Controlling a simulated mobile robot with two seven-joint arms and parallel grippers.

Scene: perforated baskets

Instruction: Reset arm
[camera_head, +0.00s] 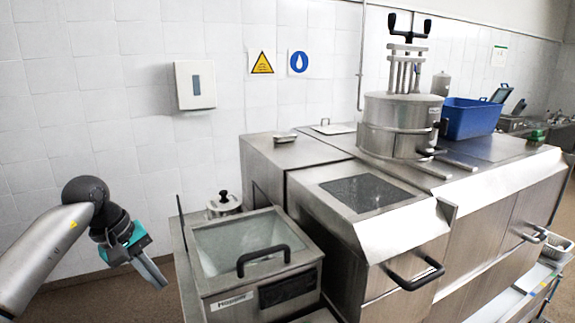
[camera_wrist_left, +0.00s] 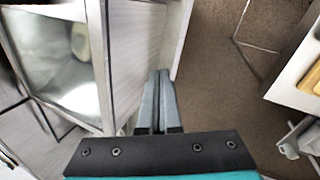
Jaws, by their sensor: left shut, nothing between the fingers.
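My left gripper (camera_head: 153,271) hangs at the lower left in the head view, beside the left side of the steel counter, with its fingers pointing down and to the right. In the left wrist view its two fingers (camera_wrist_left: 158,100) are pressed together, with nothing between them. They appear close to the edge of a steel unit. My left arm comes in from the lower left corner. My right gripper shows in neither view.
A steel hopper box (camera_head: 250,255) with a black handle stands right of my left gripper. A small lidded pot (camera_head: 223,206) is behind it. Farther right are a steel machine (camera_head: 398,125) and a blue basket (camera_head: 470,118). The tiled wall is behind; brown floor shows below my gripper.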

